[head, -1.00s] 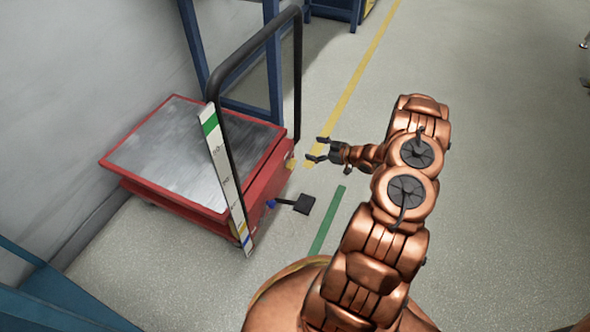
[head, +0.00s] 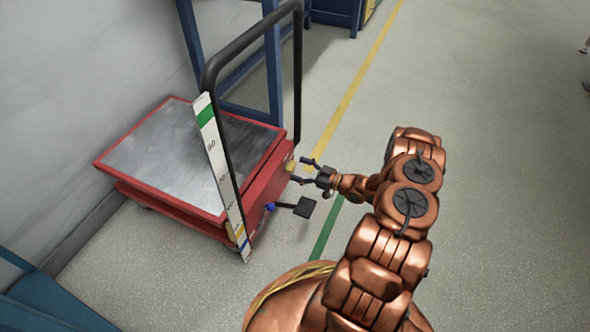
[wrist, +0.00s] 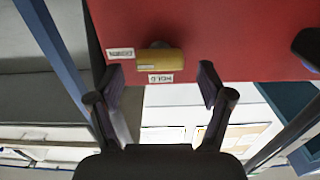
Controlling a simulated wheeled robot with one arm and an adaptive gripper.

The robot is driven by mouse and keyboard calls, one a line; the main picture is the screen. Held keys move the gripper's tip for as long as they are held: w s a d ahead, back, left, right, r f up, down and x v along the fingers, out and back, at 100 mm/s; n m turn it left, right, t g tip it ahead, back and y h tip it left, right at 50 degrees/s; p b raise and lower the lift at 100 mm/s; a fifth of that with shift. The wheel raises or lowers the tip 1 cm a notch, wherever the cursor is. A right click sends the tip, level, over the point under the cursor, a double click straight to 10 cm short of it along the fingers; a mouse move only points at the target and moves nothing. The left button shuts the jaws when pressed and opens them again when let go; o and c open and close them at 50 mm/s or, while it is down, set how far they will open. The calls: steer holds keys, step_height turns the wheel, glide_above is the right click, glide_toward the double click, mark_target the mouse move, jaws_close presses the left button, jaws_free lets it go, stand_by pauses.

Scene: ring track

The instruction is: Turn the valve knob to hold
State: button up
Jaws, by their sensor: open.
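The yellow valve knob (head: 290,167) is on the red end face of the lift cart (head: 128,186). In the wrist view the knob (wrist: 161,61) lies crosswise, between and just beyond my fingertips. A white label reading HOLD (wrist: 160,78), upside down, sits just below it in the picture. A second white label (wrist: 120,54) is to its left; I cannot read it surely. My gripper (head: 302,171) is open and empty, facing the knob, with one finger on each side of the view. I see no contact with the knob.
A black pedal (head: 306,207) sticks out low from the cart, below my gripper. The cart's black push handle (head: 298,80) and a striped scale strip (head: 220,165) rise beside it. A blue frame (head: 272,75) stands behind. The floor to the right is clear.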

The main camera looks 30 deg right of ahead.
steer(key=shift+x, duration=1)
steer(key=c, duration=1.2)
